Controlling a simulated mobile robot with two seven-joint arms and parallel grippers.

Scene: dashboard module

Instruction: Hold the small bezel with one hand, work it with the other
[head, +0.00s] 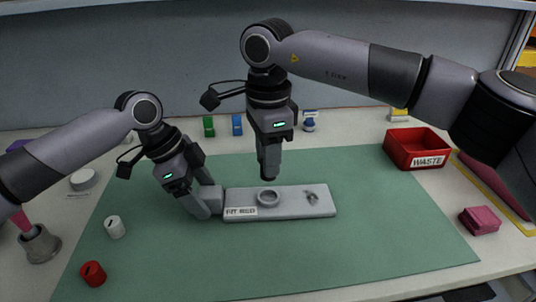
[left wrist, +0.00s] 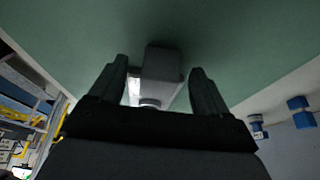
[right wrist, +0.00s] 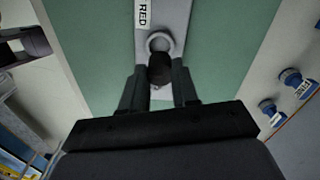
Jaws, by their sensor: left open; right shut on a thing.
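A grey ring (head: 268,198), which looks like the small bezel, sits on the pale grey fit bed (head: 325,207). The right wrist view also shows the ring (right wrist: 160,37). My right gripper (head: 268,174) is above the ring, shut on a small dark round piece (right wrist: 160,68) that partly covers the ring in the right wrist view. My left gripper (head: 209,204) is low at the bed's left end. Its fingers are open either side of a grey block (left wrist: 163,68), with visible gaps in the left wrist view. Whether the block is part of the bed is unclear.
A small dark grey shape (head: 311,198) lies on the bed's right part. The green mat (head: 390,230) is clear to the right and front. A white cylinder (head: 115,227) and red cylinder (head: 93,273) stand at front left. A red waste bin (head: 417,148) is at right.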

